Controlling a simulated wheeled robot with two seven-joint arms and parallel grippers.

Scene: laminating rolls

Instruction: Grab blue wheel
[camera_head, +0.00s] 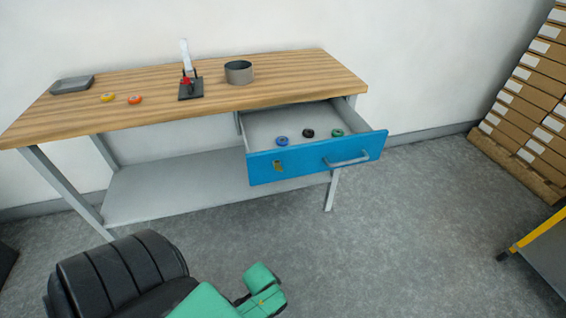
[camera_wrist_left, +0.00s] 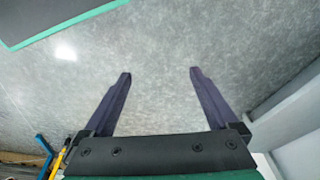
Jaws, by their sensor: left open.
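The blue wheel (camera_head: 282,141) lies in the open drawer (camera_head: 315,159) of the workbench, near the drawer's front left. A black wheel (camera_head: 308,133) and a green wheel (camera_head: 337,133) lie to its right in the same drawer, spaced apart. My left gripper (camera_wrist_left: 160,72) shows in the left wrist view with its two dark fingers wide apart and nothing between them. Grey floor shows beyond the fingers, and no wheel is in that view. My right gripper is not in view.
A yellow wheel (camera_head: 108,97) and an orange wheel (camera_head: 135,100) lie on the wooden bench top (camera_head: 150,117). A grey tray (camera_head: 72,85), a small press (camera_head: 189,85) and a round grey container (camera_head: 239,72) stand there too. Stacked boxes (camera_head: 536,110) stand at right. The floor before the drawer is clear.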

